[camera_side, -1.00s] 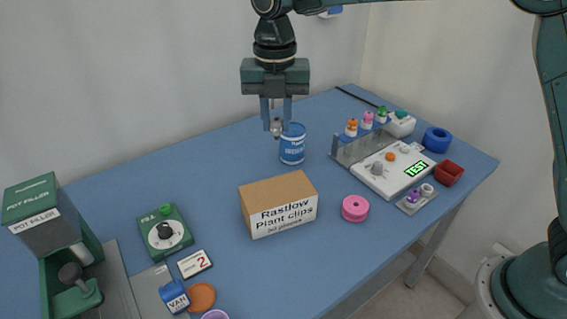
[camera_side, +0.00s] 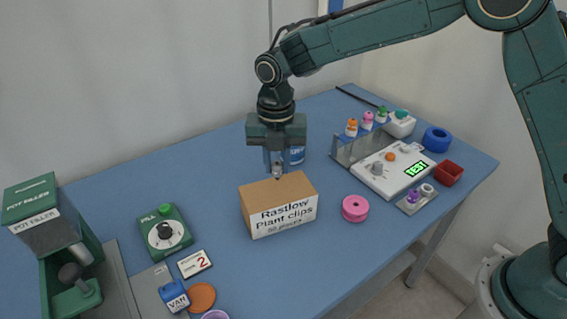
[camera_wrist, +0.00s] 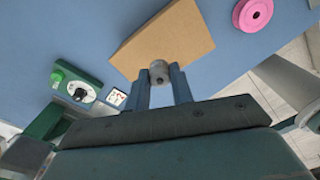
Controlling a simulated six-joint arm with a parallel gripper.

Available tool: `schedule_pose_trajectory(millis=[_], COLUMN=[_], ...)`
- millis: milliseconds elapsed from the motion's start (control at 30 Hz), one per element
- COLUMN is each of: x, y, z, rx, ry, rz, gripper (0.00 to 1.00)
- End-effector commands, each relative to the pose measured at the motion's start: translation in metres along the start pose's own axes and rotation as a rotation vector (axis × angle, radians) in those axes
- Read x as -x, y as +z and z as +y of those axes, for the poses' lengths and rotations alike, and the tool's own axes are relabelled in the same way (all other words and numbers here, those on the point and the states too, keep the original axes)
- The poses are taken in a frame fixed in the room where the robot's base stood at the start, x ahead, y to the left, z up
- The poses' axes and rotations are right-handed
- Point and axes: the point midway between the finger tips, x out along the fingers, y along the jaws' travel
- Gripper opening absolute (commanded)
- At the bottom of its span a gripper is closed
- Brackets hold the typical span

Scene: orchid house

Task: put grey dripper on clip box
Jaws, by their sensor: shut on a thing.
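The grey dripper (camera_side: 277,171) is held between the fingertips of my gripper (camera_side: 275,164), which is shut on it. In the wrist view the grey dripper (camera_wrist: 159,70) shows between the two blue fingers of my gripper (camera_wrist: 160,82). The clip box (camera_side: 283,217) is a brown carton with a white label reading "Rastlow Plant clips". The dripper is at the box's top face, near its back edge in the side view; I cannot tell whether it touches. The box top (camera_wrist: 175,35) lies behind the dripper in the wrist view.
A pink spool (camera_side: 355,208) sits right of the box. A green dial box (camera_side: 165,233) and a number card (camera_side: 194,264) are to the left. A white tester (camera_side: 385,170) stands at the right.

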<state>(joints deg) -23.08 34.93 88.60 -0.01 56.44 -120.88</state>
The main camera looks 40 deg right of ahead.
Motion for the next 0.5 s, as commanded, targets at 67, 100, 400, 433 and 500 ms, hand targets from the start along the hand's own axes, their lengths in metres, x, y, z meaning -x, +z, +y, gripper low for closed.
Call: schedule_pose_trajectory(millis=[67,100,400,433,500], x=[-0.011,-0.016,-0.033,-0.032,-0.032], y=[0.000,0.000,0.000,0.000,0.000], z=[-0.001,-0.001,0.000,0.000,0.000], rx=[0.000,0.000,0.000,0.000,0.000], ry=[-0.003,-0.004,0.000,0.000,-0.001], rz=[0.002,0.003,0.000,0.000,0.000], gripper=[0.02,0.02,0.02,0.02,0.02])
